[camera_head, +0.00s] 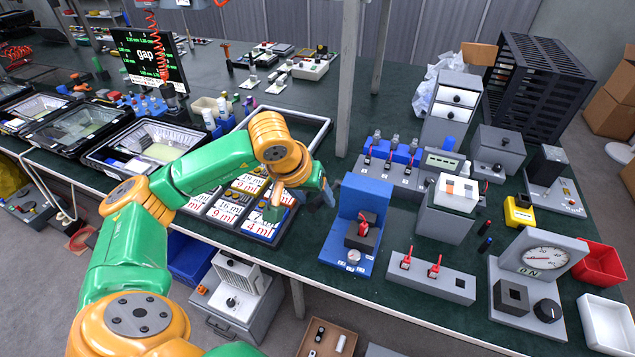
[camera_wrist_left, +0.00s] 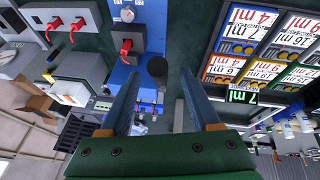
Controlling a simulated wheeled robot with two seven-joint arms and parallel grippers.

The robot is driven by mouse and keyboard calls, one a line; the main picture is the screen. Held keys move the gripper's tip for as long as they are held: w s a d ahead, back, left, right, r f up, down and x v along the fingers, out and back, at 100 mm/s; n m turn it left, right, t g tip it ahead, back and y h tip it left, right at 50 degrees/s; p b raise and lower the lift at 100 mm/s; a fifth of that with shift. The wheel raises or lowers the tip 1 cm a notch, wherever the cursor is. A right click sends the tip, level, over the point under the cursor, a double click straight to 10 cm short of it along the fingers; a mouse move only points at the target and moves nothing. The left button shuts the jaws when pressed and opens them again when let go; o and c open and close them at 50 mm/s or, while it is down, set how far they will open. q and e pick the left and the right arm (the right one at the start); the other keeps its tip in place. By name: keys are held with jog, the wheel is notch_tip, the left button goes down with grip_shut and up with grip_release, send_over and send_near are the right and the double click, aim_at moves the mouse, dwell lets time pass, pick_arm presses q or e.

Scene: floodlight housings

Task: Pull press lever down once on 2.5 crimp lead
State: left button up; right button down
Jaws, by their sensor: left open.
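The blue press stand (camera_head: 347,238) is right of centre on the green bench in the head view. A black knob (camera_wrist_left: 157,67), perhaps the lever's end, appears between my fingertips; contact cannot be told. My left gripper (camera_head: 326,192) is open, just left of the stand; its fingers also show in the left wrist view (camera_wrist_left: 158,80).
A grey fixture with two red leads (camera_head: 430,275) stands right of the press. A dial station (camera_head: 540,262) and a red bin (camera_head: 600,262) are farther right. A tray of labelled compartments (camera_head: 240,207) lies left of the press. A metal post (camera_head: 347,80) rises behind.

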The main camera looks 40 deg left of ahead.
pick_arm(q)
jog(key=p+x, duration=0.1)
jog(key=x, duration=0.4)
jog(key=shift+s+d, duration=0.1)
jog(key=shift+d, duration=0.05)
jog(key=shift+f, duration=0.2)
pick_arm(e)
jog(key=shift+s+d+r, duration=0.2)
jog(key=shift+s+r, duration=0.1)
jog(key=shift+r, duration=0.25)
pick_arm(q)
jog(key=shift+r, duration=0.1)
jog(key=c, duration=0.3)
grip_shut()
jog(key=shift+c, duration=2.3)
grip_release()
grip_shut()
